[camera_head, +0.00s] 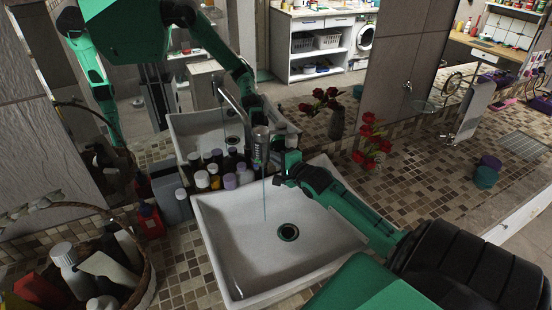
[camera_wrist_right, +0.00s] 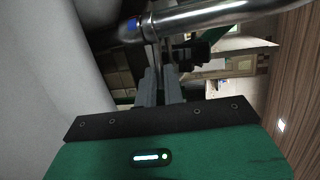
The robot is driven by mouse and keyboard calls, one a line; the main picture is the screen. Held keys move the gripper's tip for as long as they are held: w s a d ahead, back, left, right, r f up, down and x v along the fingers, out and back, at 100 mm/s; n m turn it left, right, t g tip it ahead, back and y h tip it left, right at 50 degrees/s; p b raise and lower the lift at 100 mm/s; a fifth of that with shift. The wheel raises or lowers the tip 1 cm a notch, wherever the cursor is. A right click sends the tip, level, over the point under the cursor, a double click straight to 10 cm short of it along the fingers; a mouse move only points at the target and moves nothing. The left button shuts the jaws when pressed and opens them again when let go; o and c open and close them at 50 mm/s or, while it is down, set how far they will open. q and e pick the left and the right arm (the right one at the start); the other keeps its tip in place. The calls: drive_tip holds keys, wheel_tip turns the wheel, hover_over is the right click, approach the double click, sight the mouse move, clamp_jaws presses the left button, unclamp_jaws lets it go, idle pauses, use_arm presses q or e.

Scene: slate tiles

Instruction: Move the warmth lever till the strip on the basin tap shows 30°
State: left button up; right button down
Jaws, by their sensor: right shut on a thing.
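The basin tap (camera_head: 259,146) is a grey metal column at the back of the white basin (camera_head: 235,262), with a thin stream of water falling from it. In the right wrist view the tap (camera_wrist_right: 205,17) is a shiny tube across the top, with a small blue strip (camera_wrist_right: 132,25) at its left end. I cannot read a number on the strip. My right gripper (camera_head: 277,178) is at the tap's right side, and in the wrist view its fingers (camera_wrist_right: 160,72) are shut on the warmth lever, which they mostly hide. My left gripper is not seen directly.
A red dispenser (camera_head: 150,220) and a wicker basket (camera_head: 146,262) stand farther left. Red flowers (camera_head: 370,140) and teal and purple round containers (camera_head: 486,175) are on the tiled counter at right. A mirror behind reflects me.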

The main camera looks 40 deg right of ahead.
drive_tip(key=shift+s+a+r+m+g+h+p, duration=0.25)
drive_tip(key=shift+m+h+p, duration=0.35)
drive_tip(key=shift+h+p, duration=0.25)
drive_tip(key=shift+s+a+r+m+g+h+p, duration=0.1)
drive_tip(key=shift+a+m+g+h+p, duration=0.1)
drive_tip(key=shift+m+h+p, duration=0.55)
drive_tip(key=shift+s+a+m+g+h+p, duration=0.15)
drive_tip(key=shift+a+m+g+h+p, duration=0.15)
drive_tip(key=shift+m+h+p, duration=0.5)
drive_tip(key=shift+a+h, duration=0.1)
drive_tip(key=shift+h, duration=0.2)
drive_tip(key=shift+f, duration=0.1)
drive_tip(key=c, duration=1.5)
unclamp_jaws()
drive_tip(key=shift+s+f, duration=0.1)
drive_tip(key=shift+f, duration=0.05)
drive_tip(key=shift+s+a, duration=0.1)
